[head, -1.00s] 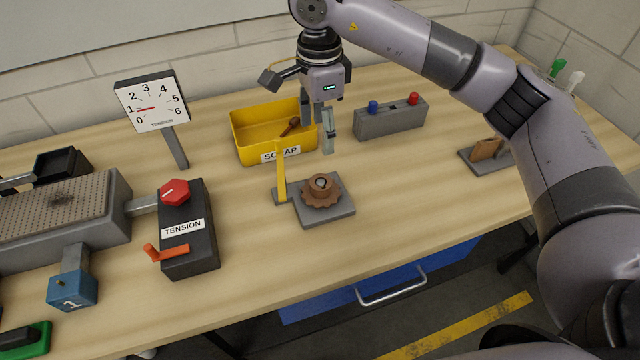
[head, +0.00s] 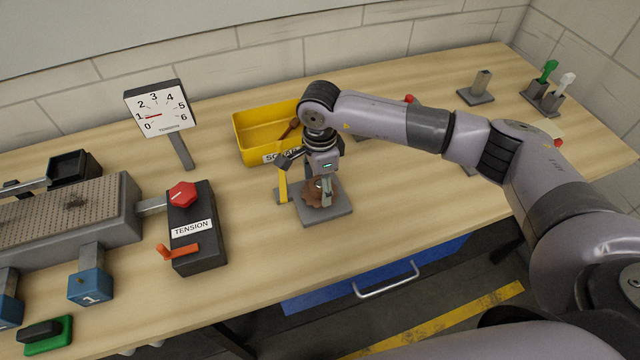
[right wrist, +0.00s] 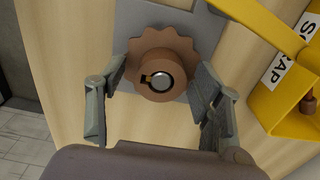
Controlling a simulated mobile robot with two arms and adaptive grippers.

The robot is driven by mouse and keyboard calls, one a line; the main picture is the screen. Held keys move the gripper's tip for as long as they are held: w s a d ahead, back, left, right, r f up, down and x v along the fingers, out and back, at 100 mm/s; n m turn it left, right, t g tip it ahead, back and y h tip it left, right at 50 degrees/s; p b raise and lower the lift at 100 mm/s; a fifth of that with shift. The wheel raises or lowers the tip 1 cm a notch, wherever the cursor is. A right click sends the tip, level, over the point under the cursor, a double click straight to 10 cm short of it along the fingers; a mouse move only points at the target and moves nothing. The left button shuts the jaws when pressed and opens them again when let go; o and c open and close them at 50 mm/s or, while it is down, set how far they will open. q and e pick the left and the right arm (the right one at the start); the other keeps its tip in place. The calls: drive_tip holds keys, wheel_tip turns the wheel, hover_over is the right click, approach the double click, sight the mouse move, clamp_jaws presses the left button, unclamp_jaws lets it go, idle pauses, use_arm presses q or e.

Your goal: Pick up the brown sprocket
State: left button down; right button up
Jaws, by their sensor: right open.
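The brown sprocket (head: 311,195) sits on a grey base plate (head: 333,211) on the workbench, partly hidden by my right gripper in the head view. In the right wrist view the sprocket (right wrist: 171,50) shows its toothed rim and a hub around a metal post with a keyway. My right gripper (head: 324,192) is directly over the sprocket, pointing down. In the right wrist view the open fingers of the right gripper (right wrist: 160,88) stand on either side of the hub, with gaps to it. My left gripper is not in view.
A yellow post (head: 282,184) stands close to the left of the sprocket. The yellow SCRAP bin (head: 247,152) is behind it, with a brown item inside. The black TENSION box (head: 198,246) is to the left. The bench front right of the plate is clear.

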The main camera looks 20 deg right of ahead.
drive_tip(key=shift+f, duration=0.15)
drive_tip(key=c, duration=1.3)
drive_tip(key=shift+w, duration=0.1)
wheel_tip(320, 180, up, 24)
drive_tip(key=b, duration=0.2)
drive_tip(key=shift+b, duration=0.4)
idle(0.4)
